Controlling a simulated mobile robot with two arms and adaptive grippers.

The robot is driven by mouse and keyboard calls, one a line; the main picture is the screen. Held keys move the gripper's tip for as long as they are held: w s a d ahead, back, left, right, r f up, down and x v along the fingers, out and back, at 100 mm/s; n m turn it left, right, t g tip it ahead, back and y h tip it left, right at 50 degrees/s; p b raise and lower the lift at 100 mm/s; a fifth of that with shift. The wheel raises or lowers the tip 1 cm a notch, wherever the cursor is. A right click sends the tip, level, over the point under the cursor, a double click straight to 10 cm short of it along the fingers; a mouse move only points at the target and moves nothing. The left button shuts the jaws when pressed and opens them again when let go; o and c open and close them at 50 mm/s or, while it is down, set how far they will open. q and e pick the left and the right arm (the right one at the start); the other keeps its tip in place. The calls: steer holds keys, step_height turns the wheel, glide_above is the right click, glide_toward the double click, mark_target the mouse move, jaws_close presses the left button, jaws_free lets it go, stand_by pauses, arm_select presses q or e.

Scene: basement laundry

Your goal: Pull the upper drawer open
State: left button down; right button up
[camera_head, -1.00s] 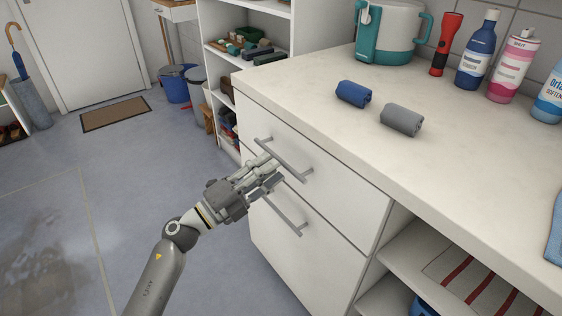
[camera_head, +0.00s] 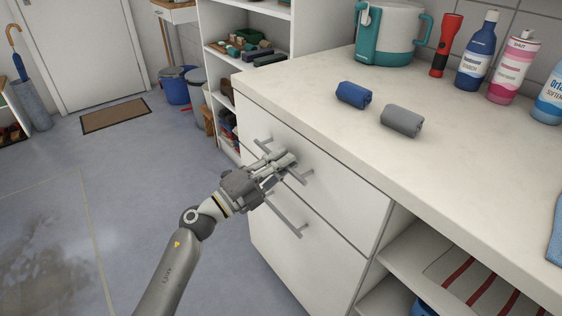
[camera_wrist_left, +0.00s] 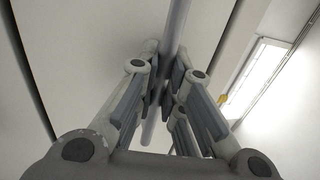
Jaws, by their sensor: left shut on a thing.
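The upper drawer (camera_head: 335,185) is a white front in the cabinet under the counter, and it looks closed. Its grey bar handle (camera_head: 300,177) runs across the front. My left gripper (camera_head: 285,163) is at the middle of this handle, its fingers shut on the bar. In the left wrist view the handle (camera_wrist_left: 176,30) passes between the fingers of the gripper (camera_wrist_left: 163,88). The fingers hide part of the bar. The right gripper is in neither view.
The lower drawer's handle (camera_head: 287,215) is just below my gripper. On the counter (camera_head: 440,165) lie a blue roll (camera_head: 353,94) and a grey roll (camera_head: 401,120). An open shelf (camera_head: 440,265) is at the right. The floor (camera_head: 100,190) at the left is clear.

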arm_select(q)
steer(key=s+a+p, duration=0.1)
steer(key=s+a, duration=0.7)
steer(key=a, duration=0.3)
steer(key=s+a+p, duration=0.1)
steer(key=s+a, duration=0.7)
steer(key=a, duration=0.3)
steer(key=shift+p, duration=0.35)
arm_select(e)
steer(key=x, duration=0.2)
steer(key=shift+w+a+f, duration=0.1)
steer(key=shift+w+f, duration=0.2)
arm_select(q)
steer(key=c, duration=1.5)
jaws_free()
steer(key=shift+c, duration=0.2)
